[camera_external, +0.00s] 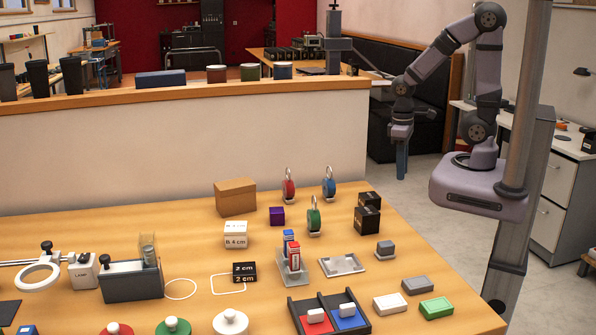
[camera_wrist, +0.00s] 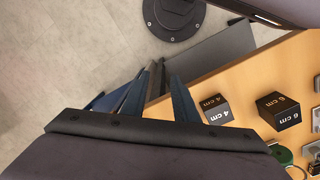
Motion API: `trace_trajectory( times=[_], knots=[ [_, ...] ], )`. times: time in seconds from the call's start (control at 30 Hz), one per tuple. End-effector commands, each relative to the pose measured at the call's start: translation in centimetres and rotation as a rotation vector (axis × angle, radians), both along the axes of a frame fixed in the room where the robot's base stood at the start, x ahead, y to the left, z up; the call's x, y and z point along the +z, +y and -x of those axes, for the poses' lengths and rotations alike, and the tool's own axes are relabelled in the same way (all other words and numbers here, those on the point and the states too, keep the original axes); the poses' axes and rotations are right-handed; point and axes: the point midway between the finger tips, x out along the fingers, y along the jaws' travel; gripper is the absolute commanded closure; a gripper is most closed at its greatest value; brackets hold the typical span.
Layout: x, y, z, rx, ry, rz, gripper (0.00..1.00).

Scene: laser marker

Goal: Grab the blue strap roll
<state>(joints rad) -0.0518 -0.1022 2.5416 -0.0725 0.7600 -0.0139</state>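The blue strap roll (camera_external: 329,183) stands upright on a small holder near the back edge of the table, with a strap loop at its top. A red strap roll (camera_external: 289,188) stands to its left and a green strap roll (camera_external: 314,217) in front of it. My gripper (camera_external: 402,165) hangs beyond the table's right edge, to the right of the blue roll and well apart from it. In the wrist view my gripper (camera_wrist: 158,97) has its two fingers spread with nothing held between them. I cannot make out the blue roll in the wrist view.
Black cubes (camera_external: 367,216) stand right of the rolls; in the wrist view they read 4 cm (camera_wrist: 214,108) and 6 cm (camera_wrist: 277,109). A cardboard box (camera_external: 235,197) and purple cube (camera_external: 277,215) stand left. A low wall (camera_external: 180,150) runs behind the table.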

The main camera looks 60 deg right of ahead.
Motion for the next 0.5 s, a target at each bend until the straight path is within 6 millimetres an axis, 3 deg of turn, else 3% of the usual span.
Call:
trace_trajectory(
  times=[0.17, 0.27, 0.4, 0.5],
  knots=[
    [-1.2, -0.9, 1.0, 0.368, 0.169, 0.175, 0.73],
    [-1.1, -2.1, 0.3, 0.653, 0.284, 0.347, 0.73],
    [0.4, -2.6, -3.6, 1.056, 0.419, 0.663, 0.73],
    [2.1, -0.6, -7.7, 1.307, 0.469, 0.923, 0.73]
  ],
)
